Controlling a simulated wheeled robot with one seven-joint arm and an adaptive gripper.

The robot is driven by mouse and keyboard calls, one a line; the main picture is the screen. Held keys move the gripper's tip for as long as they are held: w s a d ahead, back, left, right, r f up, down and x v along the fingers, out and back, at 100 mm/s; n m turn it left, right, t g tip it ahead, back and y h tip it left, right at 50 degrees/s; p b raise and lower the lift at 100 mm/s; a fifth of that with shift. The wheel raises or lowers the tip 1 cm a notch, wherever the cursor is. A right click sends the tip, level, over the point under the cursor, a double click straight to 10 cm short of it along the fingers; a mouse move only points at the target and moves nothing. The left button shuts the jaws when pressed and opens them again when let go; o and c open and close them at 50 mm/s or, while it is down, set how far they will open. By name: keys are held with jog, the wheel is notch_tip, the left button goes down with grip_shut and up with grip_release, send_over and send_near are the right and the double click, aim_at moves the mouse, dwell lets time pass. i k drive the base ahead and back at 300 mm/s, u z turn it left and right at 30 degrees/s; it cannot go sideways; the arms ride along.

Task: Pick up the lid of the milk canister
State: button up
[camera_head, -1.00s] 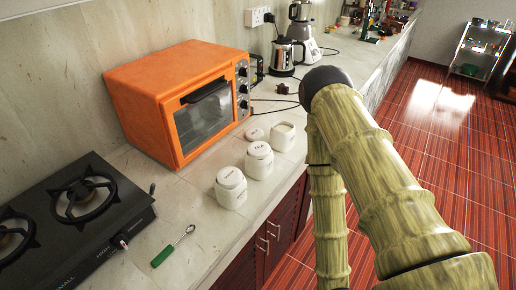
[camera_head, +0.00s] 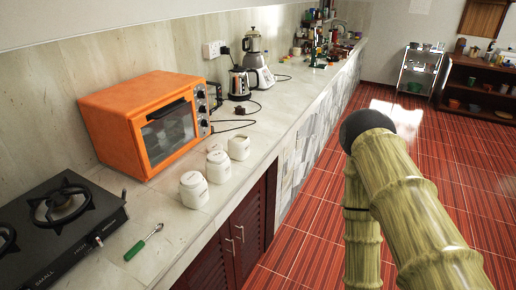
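The nearest canister (camera_head: 193,191) and the middle canister (camera_head: 218,168) have lids on, with lettering too small to read now. The farthest canister (camera_head: 239,148) looks open on top. I cannot read which canister is for milk. My bamboo-textured arm is at the right, over the floor and clear of the canisters. My gripper is out of view.
An orange oven (camera_head: 150,122) stands behind the canisters. A black gas stove (camera_head: 60,215) and a green-handled spoon (camera_head: 143,243) are at the left. A steel kettle (camera_head: 239,84) and a blender (camera_head: 256,62) stand farther back. Red floor (camera_head: 310,215) is open beyond the counter edge.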

aim_at(214, 146)
jog(key=z, duration=1.2)
jog(key=i, duration=0.9)
jog(key=u, duration=1.7)
